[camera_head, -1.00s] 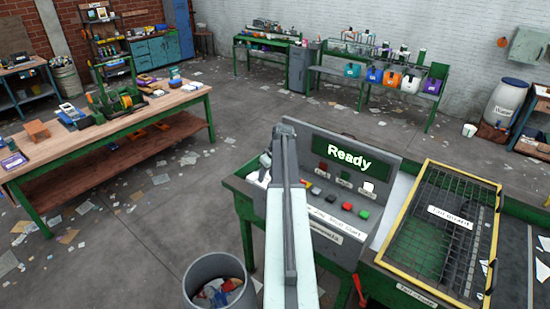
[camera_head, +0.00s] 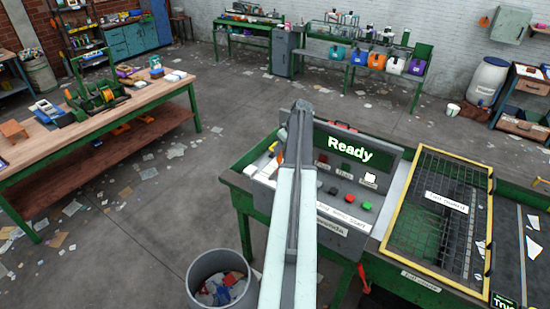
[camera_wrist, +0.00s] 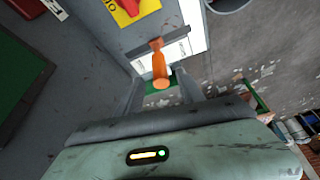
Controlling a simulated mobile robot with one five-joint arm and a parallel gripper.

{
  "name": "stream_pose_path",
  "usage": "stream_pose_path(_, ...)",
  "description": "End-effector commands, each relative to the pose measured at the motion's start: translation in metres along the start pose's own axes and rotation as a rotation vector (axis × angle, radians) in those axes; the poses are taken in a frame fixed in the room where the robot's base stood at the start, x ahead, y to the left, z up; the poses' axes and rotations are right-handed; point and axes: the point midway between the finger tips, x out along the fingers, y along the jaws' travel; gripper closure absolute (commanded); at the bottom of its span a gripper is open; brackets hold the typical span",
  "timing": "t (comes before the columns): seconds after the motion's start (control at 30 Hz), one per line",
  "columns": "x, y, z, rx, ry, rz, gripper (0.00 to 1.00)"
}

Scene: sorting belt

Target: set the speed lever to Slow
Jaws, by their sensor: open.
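The speed lever (camera_wrist: 160,66) is an orange handle with a rounded end, seen in the wrist view in front of a white label plate (camera_wrist: 178,45). My gripper (camera_wrist: 162,86) is open, with one finger on each side of the lever's near end. I cannot tell whether either finger touches it. In the head view my arm covers part of the control panel (camera_head: 385,165), and the gripper itself is hidden. The panel's screen (camera_head: 350,150) reads "Ready". The lever's setting cannot be read.
Red and green buttons (camera_head: 364,207) sit on the panel right of my arm. A yellow-framed mesh guard (camera_head: 435,151) stands further right. A grey bin with scraps (camera_head: 190,275) is on the floor at front left. A wooden workbench (camera_head: 150,95) stands at left, with open floor between.

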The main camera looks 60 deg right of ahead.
Motion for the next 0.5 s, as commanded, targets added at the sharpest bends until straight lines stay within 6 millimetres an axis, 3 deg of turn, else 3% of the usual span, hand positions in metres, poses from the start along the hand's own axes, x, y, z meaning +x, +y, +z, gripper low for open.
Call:
stream_pose_path(0.3,0.059,-0.001,0.002,-0.003,0.000,-0.001,0.55)
stream_pose_path(0.5,0.075,-0.001,0.000,-0.002,0.000,-0.001,0.55)
